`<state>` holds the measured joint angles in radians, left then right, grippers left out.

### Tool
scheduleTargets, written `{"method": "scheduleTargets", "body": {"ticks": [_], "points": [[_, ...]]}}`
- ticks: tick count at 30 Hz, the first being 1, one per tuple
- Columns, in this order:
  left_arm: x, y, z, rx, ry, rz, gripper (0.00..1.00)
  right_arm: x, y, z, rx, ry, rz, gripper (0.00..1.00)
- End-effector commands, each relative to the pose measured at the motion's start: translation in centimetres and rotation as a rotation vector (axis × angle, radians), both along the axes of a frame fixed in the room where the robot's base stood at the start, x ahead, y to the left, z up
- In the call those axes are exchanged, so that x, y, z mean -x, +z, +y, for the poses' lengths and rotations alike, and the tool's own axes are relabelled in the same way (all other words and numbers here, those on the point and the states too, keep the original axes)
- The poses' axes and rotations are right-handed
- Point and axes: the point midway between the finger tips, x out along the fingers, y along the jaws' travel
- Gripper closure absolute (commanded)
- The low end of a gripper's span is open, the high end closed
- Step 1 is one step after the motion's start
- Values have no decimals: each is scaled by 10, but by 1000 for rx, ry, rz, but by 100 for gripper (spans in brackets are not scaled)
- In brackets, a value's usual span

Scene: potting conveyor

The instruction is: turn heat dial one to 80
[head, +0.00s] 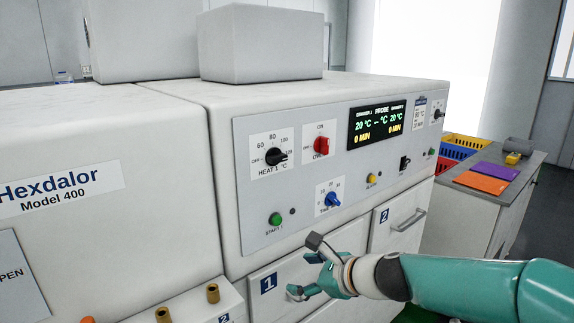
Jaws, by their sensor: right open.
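Heat dial one (276,156) is a black knob on a white scale plate marked HEAT 1 °C, at the left of the grey control panel (258,212). Its scale shows OFF, 60, 80, 100 and more; the exact setting is too small to tell. My right gripper (303,268) is open and empty, in front of the drawer marked 1, below and a little right of the dial and apart from it. My left gripper is not in view.
A display (377,124) reads 20 °C and 0 MIN. A drawer handle (408,220) sticks out at right. Brass posts (213,293) stand at lower left.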

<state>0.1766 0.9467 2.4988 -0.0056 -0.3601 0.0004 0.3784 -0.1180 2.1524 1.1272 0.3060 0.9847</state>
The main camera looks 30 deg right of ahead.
Motion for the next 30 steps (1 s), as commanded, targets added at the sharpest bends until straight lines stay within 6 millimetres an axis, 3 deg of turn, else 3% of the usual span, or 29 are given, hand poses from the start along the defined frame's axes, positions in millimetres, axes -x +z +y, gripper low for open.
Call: {"method": "scheduleTargets", "body": {"ticks": [1, 3, 6, 9, 12, 17, 30], "points": [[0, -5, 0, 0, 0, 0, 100, 7, 47, -12, -96, -80, -103, 31], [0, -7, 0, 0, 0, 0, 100, 20, 102, -20, -228, -149, -220, 31], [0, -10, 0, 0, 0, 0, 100, 40, 163, -25, -371, -196, -354, 31], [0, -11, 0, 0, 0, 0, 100, 56, 201, -26, -459, -212, -439, 31], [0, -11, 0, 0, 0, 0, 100, 62, 218, -25, -502, -213, -477, 31], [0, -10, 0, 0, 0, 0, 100, 50, 222, -23, -513, -210, -484, 31], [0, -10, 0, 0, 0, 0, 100, -39, 220, -16, -509, -212, -480, 31]]}}
